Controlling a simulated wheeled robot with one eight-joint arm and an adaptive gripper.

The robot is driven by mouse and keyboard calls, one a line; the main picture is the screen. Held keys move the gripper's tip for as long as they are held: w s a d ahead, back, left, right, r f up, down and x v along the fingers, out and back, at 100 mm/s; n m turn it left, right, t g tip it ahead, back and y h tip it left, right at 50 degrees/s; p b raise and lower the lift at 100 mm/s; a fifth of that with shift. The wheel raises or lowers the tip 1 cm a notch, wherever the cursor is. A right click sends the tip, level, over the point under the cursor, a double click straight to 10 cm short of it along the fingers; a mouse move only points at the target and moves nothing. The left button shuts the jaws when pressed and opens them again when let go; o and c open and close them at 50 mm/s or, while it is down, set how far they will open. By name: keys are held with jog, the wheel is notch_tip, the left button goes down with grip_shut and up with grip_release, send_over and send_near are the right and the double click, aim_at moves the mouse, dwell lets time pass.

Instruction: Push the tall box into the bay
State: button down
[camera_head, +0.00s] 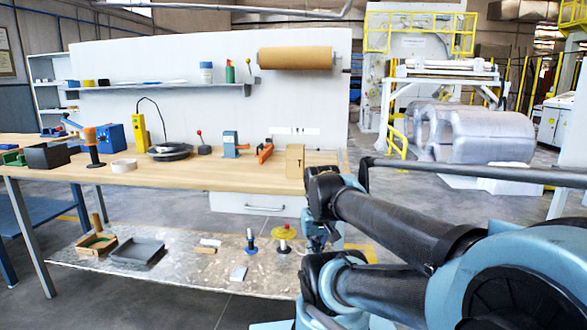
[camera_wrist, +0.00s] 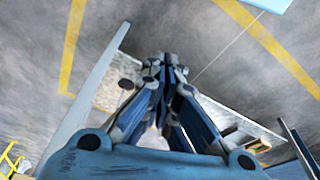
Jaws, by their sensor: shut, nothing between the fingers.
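A tan upright box (camera_head: 295,161) with a dark mark like a T stands at the right end of the wooden workbench (camera_head: 225,178); it looks like the tall box. I cannot pick out the bay with certainty. My gripper (camera_wrist: 160,68) is shut and empty in the wrist view, with grey floor beyond it. In the head view my gripper (camera_head: 318,238) is partly hidden by my arm, below and to the right of the box, near the bench's right end. It is apart from the box.
An orange tool (camera_head: 265,152), a blue-and-orange tool (camera_head: 230,145) and a dark round base (camera_head: 170,152) stand left of the box. A lower shelf (camera_head: 200,262) holds trays and small parts. A paper roll (camera_head: 295,58) hangs above.

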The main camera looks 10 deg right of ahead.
jog(key=w+a+r+m+g, duration=0.1)
jog(key=w+r+m, duration=0.1)
jog(key=w+r, duration=1.2)
jog(key=w+a+r+m+g, duration=0.1)
jog(key=w+r+m, duration=0.1)
jog(key=w+r, duration=1.25)
jog(key=w+f, duration=0.1)
jog(key=f, duration=0.3)
jog(key=w+f, duration=0.1)
jog(key=f, duration=0.3)
jog(key=w+f, duration=0.1)
jog(key=f, duration=0.4)
jog(key=shift+d+f, duration=0.1)
jog(key=shift+d, duration=0.15)
jog(key=shift+w+d, duration=0.2)
jog(key=shift+w, duration=0.35)
jog(key=shift+w+d, duration=0.15)
jog(key=shift+w, duration=0.35)
jog(key=shift+w+d, duration=0.3)
jog(key=shift+w, duration=0.6)
jog(key=w+d, duration=0.2)
jog(key=w, duration=0.4)
jog(key=w+d, duration=0.2)
jog(key=w, duration=0.4)
jog(key=w+d, duration=0.2)
jog(key=w, duration=0.4)
jog(key=shift+d, duration=0.1)
jog(key=shift+s, duration=0.15)
